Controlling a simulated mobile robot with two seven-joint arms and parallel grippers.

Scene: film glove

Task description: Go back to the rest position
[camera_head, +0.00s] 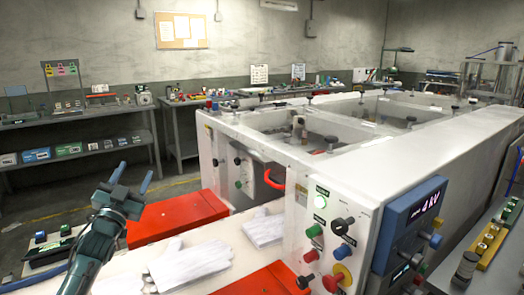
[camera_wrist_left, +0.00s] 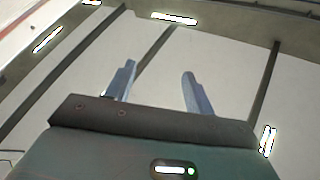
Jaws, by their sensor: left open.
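My left gripper (camera_head: 132,180) is raised at the left of the head view, above the floor and the white bench's left end. Its two fingers point up and stand apart, with nothing between them. In the left wrist view the open fingers (camera_wrist_left: 160,85) show against the ceiling and its lights. One white glove (camera_head: 190,267) lies flat on the white bench (camera_head: 135,262) to the right of my left arm. Another white glove (camera_head: 264,230) lies further right, beside the white machine. My right gripper is not in view.
A red box (camera_head: 178,218) sits just right of my left gripper, and another (camera_head: 262,282) is at the front. The large white machine (camera_head: 440,150) with a control panel (camera_head: 320,235) fills the right. Shelves with small items (camera_head: 80,140) stand at the back left wall.

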